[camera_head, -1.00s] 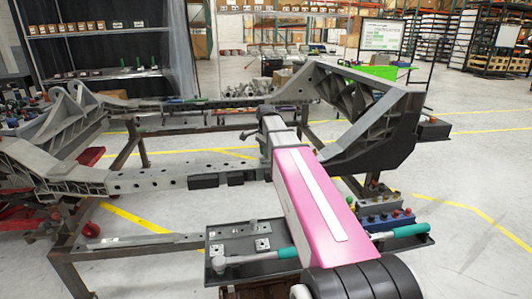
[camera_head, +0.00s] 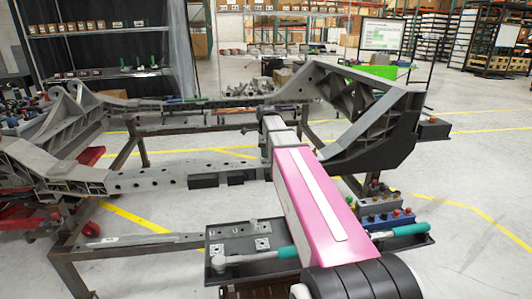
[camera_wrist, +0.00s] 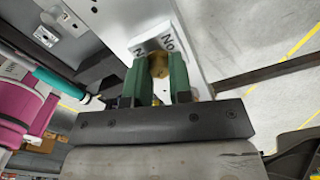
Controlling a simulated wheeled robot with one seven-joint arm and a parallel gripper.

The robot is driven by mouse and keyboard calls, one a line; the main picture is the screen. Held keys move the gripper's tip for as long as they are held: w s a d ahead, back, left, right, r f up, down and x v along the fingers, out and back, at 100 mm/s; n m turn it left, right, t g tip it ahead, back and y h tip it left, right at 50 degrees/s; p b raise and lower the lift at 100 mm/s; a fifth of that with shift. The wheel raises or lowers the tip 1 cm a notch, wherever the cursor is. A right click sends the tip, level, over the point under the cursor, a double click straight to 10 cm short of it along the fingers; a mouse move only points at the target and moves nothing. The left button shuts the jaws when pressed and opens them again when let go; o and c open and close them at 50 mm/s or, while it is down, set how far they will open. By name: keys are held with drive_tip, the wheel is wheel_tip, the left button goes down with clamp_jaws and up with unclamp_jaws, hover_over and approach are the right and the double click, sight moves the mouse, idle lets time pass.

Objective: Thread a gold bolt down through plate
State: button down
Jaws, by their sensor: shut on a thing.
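In the wrist view my gripper (camera_wrist: 158,80) has two green fingers closed on a gold bolt (camera_wrist: 159,65). Its rounded gold end shows between the fingertips; the rest is hidden. Just beyond it is a white plate-like piece (camera_wrist: 187,38) with black "No" lettering. I cannot tell whether the bolt touches it or enters a hole. In the head view my pink arm reaches to the chassis beam (camera_head: 140,181), and the fingers and bolt cannot be made out there. The beam's top has several round holes.
A dark tray (camera_head: 325,258) in front of the chassis holds small metal plates (camera_head: 262,243) and a teal-handled tool (camera_head: 270,254). Another teal handle (camera_head: 410,230) lies right. The raised chassis end (camera_head: 400,130) is right of my arm.

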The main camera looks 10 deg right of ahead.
drive_tip(key=m, duration=0.5)
drive_tip(key=shift+s+f+m, duration=0.1)
drive_tip(key=shift+f+m, duration=0.1)
drive_tip(key=shift+m, duration=0.1)
drive_tip(key=m, duration=0.4)
drive_tip(key=shift+m, duration=0.3)
drive_tip(key=c, duration=0.9)
unclamp_jaws()
drive_tip(key=shift+f, duration=0.1)
drive_tip(key=shift+c, duration=0.2)
drive_tip(key=shift+r, duration=1.35)
